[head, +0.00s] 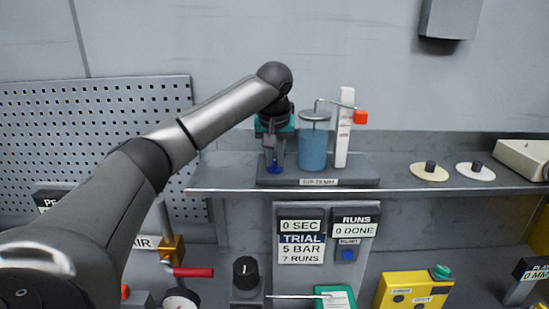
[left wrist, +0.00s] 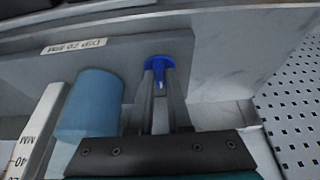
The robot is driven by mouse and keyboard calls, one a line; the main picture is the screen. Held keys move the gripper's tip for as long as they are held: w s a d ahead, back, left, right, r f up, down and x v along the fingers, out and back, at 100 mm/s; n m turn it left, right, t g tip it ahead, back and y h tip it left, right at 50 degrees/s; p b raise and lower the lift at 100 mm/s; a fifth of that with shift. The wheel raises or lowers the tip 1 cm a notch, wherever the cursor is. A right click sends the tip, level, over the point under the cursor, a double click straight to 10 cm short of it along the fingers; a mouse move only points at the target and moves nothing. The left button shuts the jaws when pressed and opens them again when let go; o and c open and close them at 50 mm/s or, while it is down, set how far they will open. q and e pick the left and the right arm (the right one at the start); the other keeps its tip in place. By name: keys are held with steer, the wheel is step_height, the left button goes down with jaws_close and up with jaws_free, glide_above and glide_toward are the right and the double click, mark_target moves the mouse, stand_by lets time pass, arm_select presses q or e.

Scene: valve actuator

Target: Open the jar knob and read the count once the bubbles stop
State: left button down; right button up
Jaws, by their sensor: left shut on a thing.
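The jar (head: 313,150) holds blue liquid and stands under a grey lid on a dark base on the shelf. It also shows in the left wrist view (left wrist: 92,100). The blue knob (left wrist: 158,66) is at the base, left of the jar in the head view. My left gripper (head: 274,164) points down at the knob, its fingers (left wrist: 160,84) shut on it; the fingers partly hide the knob. No bubbles can be made out in the jar. My right gripper is in neither view.
Two discs (head: 429,172) lie on the shelf.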

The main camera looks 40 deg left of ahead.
arm_select(q)
steer(key=shift+m, duration=0.3)
steer(key=m, duration=0.2)
steer(key=m+h, duration=0.1)
steer(key=shift+s+a+m+t+h, duration=0.1)
steer(key=shift+a+m+t+h, duration=0.1)
steer(key=shift+m+t+h, duration=0.15)
steer(key=m+h, duration=0.1)
steer(key=m, duration=0.3)
steer(key=shift+a+m+h, duration=0.2)
steer(key=shift+m+h, duration=0.05)
steer(key=shift+h, duration=0.1)
steer(key=m, duration=0.2)
steer(key=m+h, duration=0.1)
steer(key=m, duration=0.1)
steer(key=shift+a+r+h, duration=0.1)
steer(key=shift+a+h, duration=0.05)
steer(key=shift+h, duration=0.15)
steer(key=shift+w+a+m+g+h, duration=0.1)
steer(key=shift+m+g+h, duration=0.2)
steer(key=shift+m, duration=0.75)
steer(key=shift+w+a+m+g+h, duration=0.1)
steer(key=shift+m+g+h, duration=0.2)
steer(key=shift+m, duration=0.75)
steer(key=c, duration=0.9)
jaws_free()
steer(key=shift+o, duration=0.2)
